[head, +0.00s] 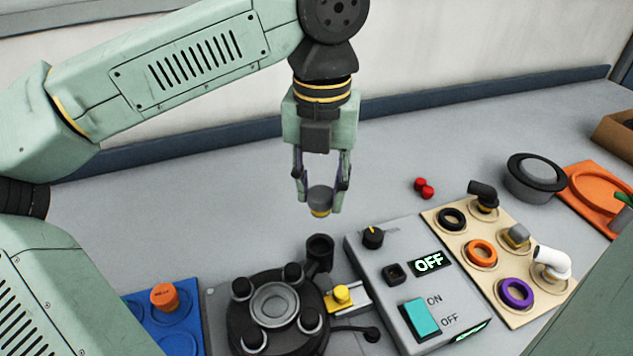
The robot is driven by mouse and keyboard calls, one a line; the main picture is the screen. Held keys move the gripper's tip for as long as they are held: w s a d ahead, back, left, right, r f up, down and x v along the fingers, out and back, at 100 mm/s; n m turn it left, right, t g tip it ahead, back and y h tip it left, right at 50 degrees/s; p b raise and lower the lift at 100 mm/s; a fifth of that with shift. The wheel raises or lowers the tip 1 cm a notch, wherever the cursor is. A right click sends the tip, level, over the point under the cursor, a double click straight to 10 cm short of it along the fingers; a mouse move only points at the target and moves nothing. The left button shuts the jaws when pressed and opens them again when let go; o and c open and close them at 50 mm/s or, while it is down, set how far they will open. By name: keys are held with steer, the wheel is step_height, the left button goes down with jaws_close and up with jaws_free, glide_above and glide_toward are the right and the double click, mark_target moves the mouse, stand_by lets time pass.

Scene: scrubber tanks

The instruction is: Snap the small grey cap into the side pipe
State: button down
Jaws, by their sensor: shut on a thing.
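My gripper (321,197) points down and is shut on a small grey cap (320,199) with a yellowish band at its lower end. The cap is held in the air, upright as far as I can tell. Below it in the picture, the dark side pipe (320,246) rises from the right rear of a round black tank (240,327), its round mouth facing up. The cap and the pipe are apart. The tank has several dark knobs around a grey centre disc.
A grey control box (390,277) reading OFF stands right of the tank. A beige board (471,217) with rings and pipe fittings lies farther right. A blue tray (186,326) with an orange cap is at left. Red balls (425,190) lie behind the box. The bench behind the tank is clear.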

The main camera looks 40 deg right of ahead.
mark_target(320, 215)
steer(key=shift+s+f+b, duration=0.1)
steer(key=shift+f+b, duration=1.3)
steer(key=shift+f, duration=0.75)
steer(key=shift+f+b, duration=0.65)
steer(key=shift+f, duration=0.1)
steer(key=shift+f+b, duration=0.45)
steer(key=shift+b, duration=0.05)
steer(key=shift+f+b, duration=0.3)
steer(key=shift+f+b, duration=0.35)
steer(key=shift+b, duration=0.05)
steer(key=shift+f+b, duration=0.85)
steer(key=shift+f, duration=0.05)
stand_by(1.2)
steer(key=c, duration=1.1)
jaws_free()
steer(key=shift+o, duration=0.6)
